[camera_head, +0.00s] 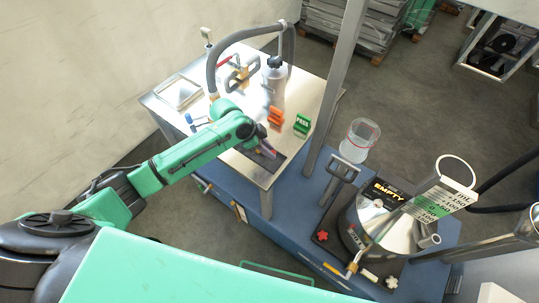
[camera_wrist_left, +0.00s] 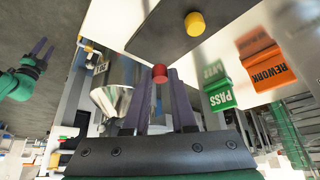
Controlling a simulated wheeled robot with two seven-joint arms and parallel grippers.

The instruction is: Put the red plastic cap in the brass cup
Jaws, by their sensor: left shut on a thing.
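The red plastic cap (camera_wrist_left: 159,73) is between the fingertips of my left gripper (camera_wrist_left: 160,82) in the left wrist view. In the head view the left gripper (camera_head: 268,149) is over the dark mat at the table's front edge, and a bit of red shows at its tips. The cap appears held clear of the mat. My right gripper (camera_wrist_left: 42,50) shows small at the left of the wrist view, its fingers apart and empty. I cannot make out the brass cup in either view.
A yellow cap (camera_wrist_left: 195,24) stands on the dark mat (camera_wrist_left: 155,40). A green PASS block (camera_head: 301,125) and an orange REWORK block (camera_head: 275,117) stand close by. A grey bottle (camera_head: 274,85) and a hose (camera_head: 216,62) are behind. A metal drum (camera_head: 400,235) stands right of the table.

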